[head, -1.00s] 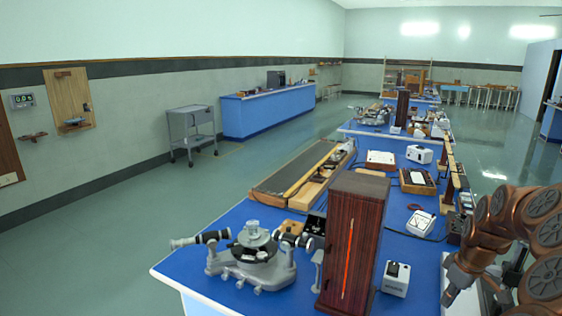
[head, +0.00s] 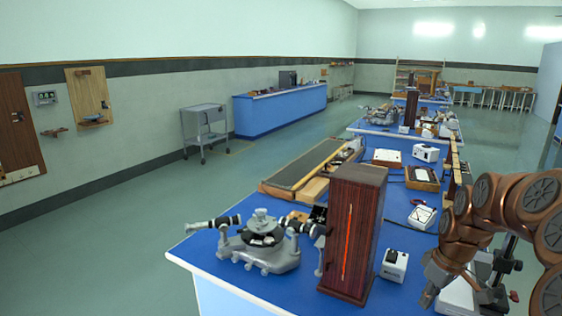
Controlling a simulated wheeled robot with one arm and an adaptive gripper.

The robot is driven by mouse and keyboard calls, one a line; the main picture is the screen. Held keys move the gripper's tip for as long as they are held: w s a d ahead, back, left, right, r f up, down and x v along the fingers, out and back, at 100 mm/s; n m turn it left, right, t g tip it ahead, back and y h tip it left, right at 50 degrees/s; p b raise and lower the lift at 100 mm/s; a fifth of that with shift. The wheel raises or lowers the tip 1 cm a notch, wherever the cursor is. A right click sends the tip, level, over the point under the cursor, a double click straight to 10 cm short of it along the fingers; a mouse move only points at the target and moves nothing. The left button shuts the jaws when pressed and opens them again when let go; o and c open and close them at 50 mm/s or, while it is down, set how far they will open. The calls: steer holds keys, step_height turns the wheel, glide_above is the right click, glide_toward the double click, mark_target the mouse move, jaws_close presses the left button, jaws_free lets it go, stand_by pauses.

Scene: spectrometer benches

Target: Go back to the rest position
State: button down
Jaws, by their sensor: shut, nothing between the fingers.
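My gripper (head: 428,294) is low at the right of the head view, at the end of my copper-coloured arm. It is shut and holds nothing that I can see. It hangs over the near right part of the blue bench (head: 225,255), in front of a white device partly hidden behind my arm. A grey spectrometer (head: 262,240) with a round table and side tubes stands at the bench's near left. A tall dark-red wooden lamp housing (head: 352,235) with a glowing orange slit stands between the spectrometer and my arm.
A small white box (head: 394,265) stands right of the lamp housing, and a white meter (head: 422,217) lies behind it. A long wooden tray (head: 305,165) lies farther back. A grey trolley (head: 204,130) stands on the open floor at left. More benches continue behind.

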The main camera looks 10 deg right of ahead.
steer(key=s+a+r, duration=0.1)
steer(key=s+a, duration=0.2)
steer(key=a, duration=0.3)
steer(key=s+a+r+g, duration=0.1)
steer(key=s+a, duration=0.1)
steer(key=a, duration=0.4)
steer(key=s+a+r, duration=0.1)
steer(key=s+a, duration=0.2)
steer(key=a, duration=0.3)
steer(key=s+a+f+m+g+h, duration=0.1)
steer(key=s+a+m, duration=0.3)
steer(key=s, duration=1.1)
steer(key=a+g, duration=0.1)
steer(key=a, duration=0.2)
steer(key=shift+s+a+f, duration=0.15)
steer(key=shift+s+a, duration=0.05)
steer(key=shift+s, duration=0.2)
